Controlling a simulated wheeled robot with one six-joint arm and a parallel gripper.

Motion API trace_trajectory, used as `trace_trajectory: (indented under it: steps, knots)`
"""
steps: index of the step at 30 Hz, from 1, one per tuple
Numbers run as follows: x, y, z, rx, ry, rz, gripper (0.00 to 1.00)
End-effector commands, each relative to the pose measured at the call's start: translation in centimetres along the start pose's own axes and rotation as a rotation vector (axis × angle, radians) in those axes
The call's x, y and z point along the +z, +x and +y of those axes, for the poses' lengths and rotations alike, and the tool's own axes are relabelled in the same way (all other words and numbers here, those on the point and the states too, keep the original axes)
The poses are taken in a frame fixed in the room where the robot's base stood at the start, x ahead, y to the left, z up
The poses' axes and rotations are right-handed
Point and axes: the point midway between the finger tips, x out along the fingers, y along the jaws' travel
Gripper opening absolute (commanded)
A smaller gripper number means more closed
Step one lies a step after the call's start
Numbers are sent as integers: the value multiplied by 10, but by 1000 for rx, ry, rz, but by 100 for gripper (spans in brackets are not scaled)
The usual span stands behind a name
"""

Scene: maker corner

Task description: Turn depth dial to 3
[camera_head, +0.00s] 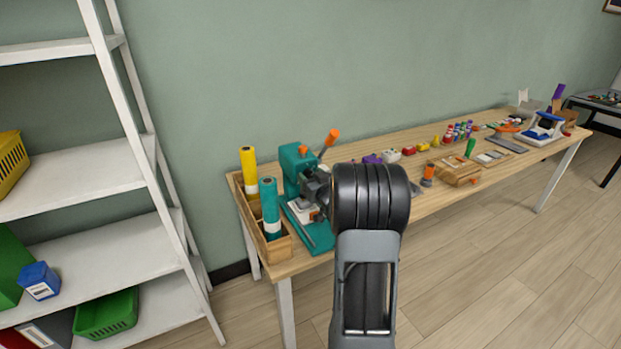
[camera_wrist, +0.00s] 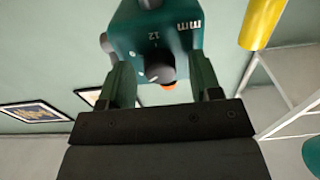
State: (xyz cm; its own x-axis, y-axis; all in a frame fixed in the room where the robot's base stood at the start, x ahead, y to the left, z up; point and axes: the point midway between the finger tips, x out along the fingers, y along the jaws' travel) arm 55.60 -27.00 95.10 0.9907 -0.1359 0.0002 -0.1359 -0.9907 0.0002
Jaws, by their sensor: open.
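The teal machine (camera_head: 296,163) stands at the left end of the wooden table, with an orange-tipped lever at its top. A dark grey round dial (camera_wrist: 159,70) sits on the machine, between the fingers in the wrist view. My gripper (camera_wrist: 162,80) is open, with one finger on each side of the dial; contact cannot be told. In the head view my gripper (camera_head: 314,187) is close against the machine, and my arm hides part of it.
A wooden box (camera_head: 281,248) with a yellow roll (camera_head: 249,168) and a teal roll (camera_head: 269,205) stands just left of the machine. A white ladder shelf (camera_head: 150,170) is further left. A wooden block (camera_head: 455,172) and several small items lie along the table to the right.

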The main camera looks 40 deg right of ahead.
Motion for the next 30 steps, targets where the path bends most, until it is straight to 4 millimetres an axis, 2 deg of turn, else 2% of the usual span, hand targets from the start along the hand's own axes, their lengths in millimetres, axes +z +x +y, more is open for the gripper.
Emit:
trace_trajectory:
  steps: [5,20,21,30]
  knots:
    - [0,0,0,0,0,0,58]
    - [0,0,0,0,0,0,11]
    - [0,-1,-5,-2,0,-1,9]
    - [3,0,-1,-3,-58,1,9]
